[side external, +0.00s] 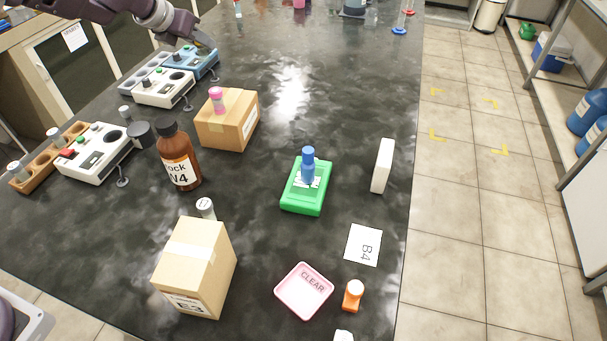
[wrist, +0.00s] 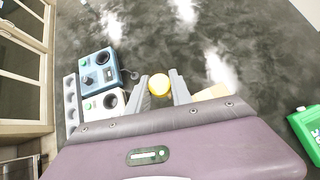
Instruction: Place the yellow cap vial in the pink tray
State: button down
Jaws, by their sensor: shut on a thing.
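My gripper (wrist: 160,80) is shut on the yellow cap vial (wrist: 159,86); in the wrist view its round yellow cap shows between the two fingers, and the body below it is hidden. In the side external view my gripper (side external: 203,45) is at the top left, close to the blue device, and the vial cannot be made out there. The pink tray (side external: 300,298) is a shallow square dish marked CLEAR at the front of the dark bench, far from my gripper. It looks empty. The wrist view does not show it.
A blue device (side external: 200,62) and a white device (side external: 164,88) stand by my gripper. Cardboard boxes (side external: 227,125) (side external: 205,262), a brown bottle (side external: 179,160) and a green block (side external: 306,198) with a blue-capped vial (side external: 308,165) stand mid-bench. An orange item (side external: 353,297) is right of the tray.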

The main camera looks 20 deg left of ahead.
jog(key=s+d+f+m+g+h, duration=0.1)
jog(key=s+d+m+h, duration=0.15)
jog(key=d, duration=0.35)
jog(key=s+d+f+m+h, duration=0.1)
jog(key=s+d+m, duration=0.15)
jog(key=d, duration=0.35)
jog(key=m+g+h, duration=0.3)
jog(key=m+g, duration=0.9)
jog(key=m, duration=0.5)
send_over(304, 291)
notch_tip(304, 291, down, 12)
jog(key=shift+f, duration=0.25)
jog(key=c, duration=1.5)
grip_release()
jog(key=shift+f, duration=0.1)
jog(key=o, duration=0.4)
jog(key=shift+c, duration=0.2)
